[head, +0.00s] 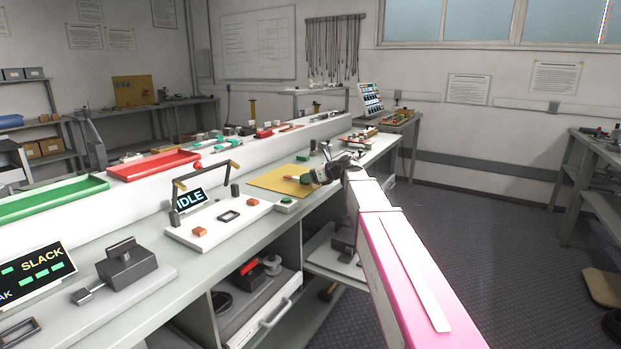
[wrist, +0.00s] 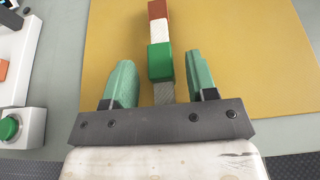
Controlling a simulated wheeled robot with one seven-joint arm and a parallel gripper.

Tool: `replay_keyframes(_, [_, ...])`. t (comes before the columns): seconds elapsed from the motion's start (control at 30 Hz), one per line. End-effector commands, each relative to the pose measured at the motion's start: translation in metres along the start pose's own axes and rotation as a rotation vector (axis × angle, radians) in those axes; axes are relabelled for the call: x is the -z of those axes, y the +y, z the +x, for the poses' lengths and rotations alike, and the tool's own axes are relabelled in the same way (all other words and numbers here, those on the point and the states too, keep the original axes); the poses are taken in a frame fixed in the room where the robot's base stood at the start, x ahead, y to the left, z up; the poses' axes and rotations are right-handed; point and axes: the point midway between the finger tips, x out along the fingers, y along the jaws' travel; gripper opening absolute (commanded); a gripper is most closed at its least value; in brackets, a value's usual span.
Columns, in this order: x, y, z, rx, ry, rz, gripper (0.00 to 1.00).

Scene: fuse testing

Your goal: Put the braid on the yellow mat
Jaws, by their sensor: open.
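The yellow mat (head: 277,181) lies on the bench near its front edge and fills most of the wrist view (wrist: 240,50). A narrow piece (wrist: 160,62) with red-brown, white, green and grey sections, which I take to be the braid, shows over the mat in the wrist view. My gripper (wrist: 160,80) is open, with one green finger on each side of the piece and a gap at both sides. The piece looks to be resting on the mat, but its contact is not clear. In the head view my gripper (head: 325,174) is at the mat's right side.
A white fixture board (head: 215,224) with an IDLE display (head: 190,199) stands left of the mat. A green button (wrist: 10,128) on a white box is close to the mat's left edge. A raised shelf with red (head: 153,165) and green (head: 50,199) trays runs behind.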

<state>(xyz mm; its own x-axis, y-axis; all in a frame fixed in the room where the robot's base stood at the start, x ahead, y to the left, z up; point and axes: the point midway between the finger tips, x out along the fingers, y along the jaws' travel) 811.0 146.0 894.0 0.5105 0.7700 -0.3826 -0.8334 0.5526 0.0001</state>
Motion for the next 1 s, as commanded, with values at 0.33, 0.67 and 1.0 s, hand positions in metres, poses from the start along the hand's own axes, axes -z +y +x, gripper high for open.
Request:
replay_keyframes(0.33, [0.001,0.001,-0.059,0.003,-0.001,0.0,0.52])
replay_keyframes(0.67, [0.001,0.001,-0.111,0.001,0.0,0.0,0.52])
replay_keyframes(1.0, [0.006,0.002,-0.119,-0.001,0.011,-0.018,0.52])
